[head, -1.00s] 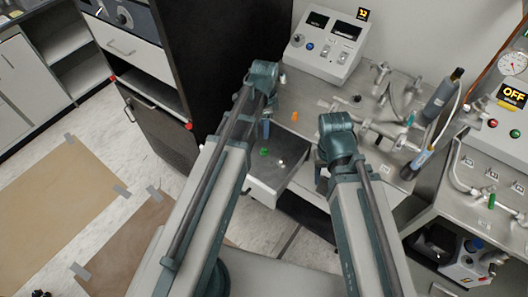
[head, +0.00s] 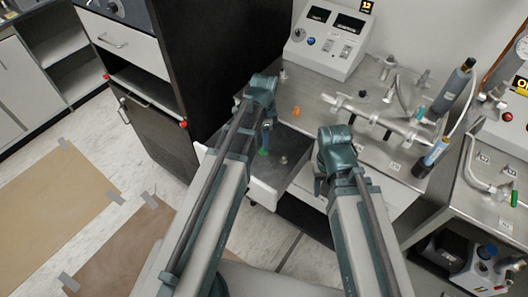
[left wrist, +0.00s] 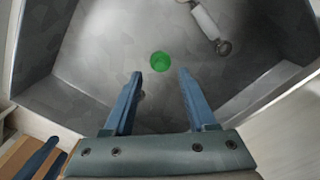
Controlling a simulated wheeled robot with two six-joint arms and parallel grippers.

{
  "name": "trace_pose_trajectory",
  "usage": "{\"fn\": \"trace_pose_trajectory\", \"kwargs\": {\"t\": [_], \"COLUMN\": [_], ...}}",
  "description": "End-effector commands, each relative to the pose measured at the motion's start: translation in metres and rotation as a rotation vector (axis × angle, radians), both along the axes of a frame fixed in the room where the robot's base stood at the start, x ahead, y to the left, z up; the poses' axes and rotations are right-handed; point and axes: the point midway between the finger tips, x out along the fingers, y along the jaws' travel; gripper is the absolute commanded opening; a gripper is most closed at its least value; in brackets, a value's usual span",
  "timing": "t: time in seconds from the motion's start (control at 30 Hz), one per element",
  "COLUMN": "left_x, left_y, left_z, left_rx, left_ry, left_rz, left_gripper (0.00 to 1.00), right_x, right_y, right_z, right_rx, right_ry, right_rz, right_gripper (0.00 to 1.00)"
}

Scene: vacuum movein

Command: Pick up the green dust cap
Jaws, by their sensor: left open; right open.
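The green dust cap (head: 263,152) lies in the open grey drawer. In the left wrist view the green dust cap (left wrist: 160,61) is a small round green piece on the drawer floor, just beyond the fingertips and roughly centred between them. My left gripper (head: 266,138) points down over the drawer, close to the cap. In the left wrist view my left gripper (left wrist: 160,75) is open with nothing between its blue fingers. My right gripper (head: 319,187) is at the drawer's right side, mostly hidden behind its own arm.
The drawer's walls (head: 264,193) surround the cap. A small pale fitting with a metal ring (left wrist: 208,22) lies near it in the drawer. On the bench above are an orange piece (head: 296,112), a control box (head: 325,42) and metal pipework (head: 375,118). A black cabinet (head: 205,60) stands to the left.

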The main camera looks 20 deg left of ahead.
Motion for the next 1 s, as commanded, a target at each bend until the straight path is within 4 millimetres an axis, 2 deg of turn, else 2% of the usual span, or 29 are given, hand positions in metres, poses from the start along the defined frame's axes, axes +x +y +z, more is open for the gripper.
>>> {"fn": "trace_pose_trajectory", "kwargs": {"t": [0.03, 0.23, 0.57, 0.9, 1.0], "left_x": [0.0, 0.001, 0.0, 0.0, 0.0], "left_y": [0.0, 0.0, 0.0, 0.0, 0.0], "left_z": [-0.012, -0.036, -0.038, -0.038, -0.038], "left_rx": [0.0, 0.0, 0.0, 0.0, 0.0], "left_ry": [0.0, 0.0, 0.0, 0.0, 0.0], "left_rz": [0.0, 0.0, 0.0, 0.0, 0.0], "left_gripper": [0.57, 0.57, 0.57, 0.0, 0.0], "right_x": [0.0, 0.0, 0.0, 0.0, 0.0], "right_y": [0.0, 0.0, 0.0, 0.0, 0.0], "right_z": [-0.012, -0.036, -0.038, -0.038, -0.038], "right_rx": [0.0, 0.0, 0.0, 0.0, 0.0], "right_ry": [0.0, 0.0, 0.0, 0.0, 0.0], "right_rz": [0.0, 0.0, 0.0, 0.0, 0.0], "right_gripper": [0.5, 0.5, 0.5, 0.5, 0.5]}}
